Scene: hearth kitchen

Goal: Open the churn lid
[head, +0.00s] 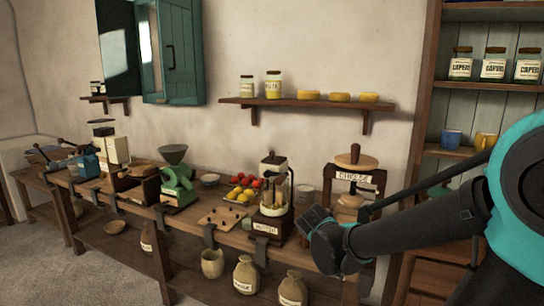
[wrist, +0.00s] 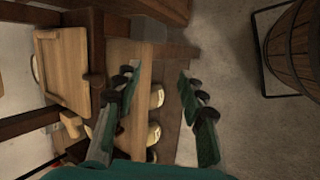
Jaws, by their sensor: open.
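A glass jar machine (head: 274,190) with a dark lid, a side frame and a dark base stands on the bench in the head view. Its small label is hard to read; it looks like the churn. The lid (head: 272,158) appears to sit on top of the jar. My gripper (head: 323,238) is in front of the bench, to the right of the machine and lower, apart from it. In the wrist view my gripper (wrist: 159,78) has its two fingers spread with nothing held between them. I cannot make out the jar machine in that view.
The cheese press (head: 355,178) stands on the bench close behind my arm. A green grinder (head: 177,178) and a peg board (head: 222,218) stand left. Sacks (head: 244,274) are on the low shelf. A wooden barrel (wrist: 292,45) in a black frame is at right in the wrist view.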

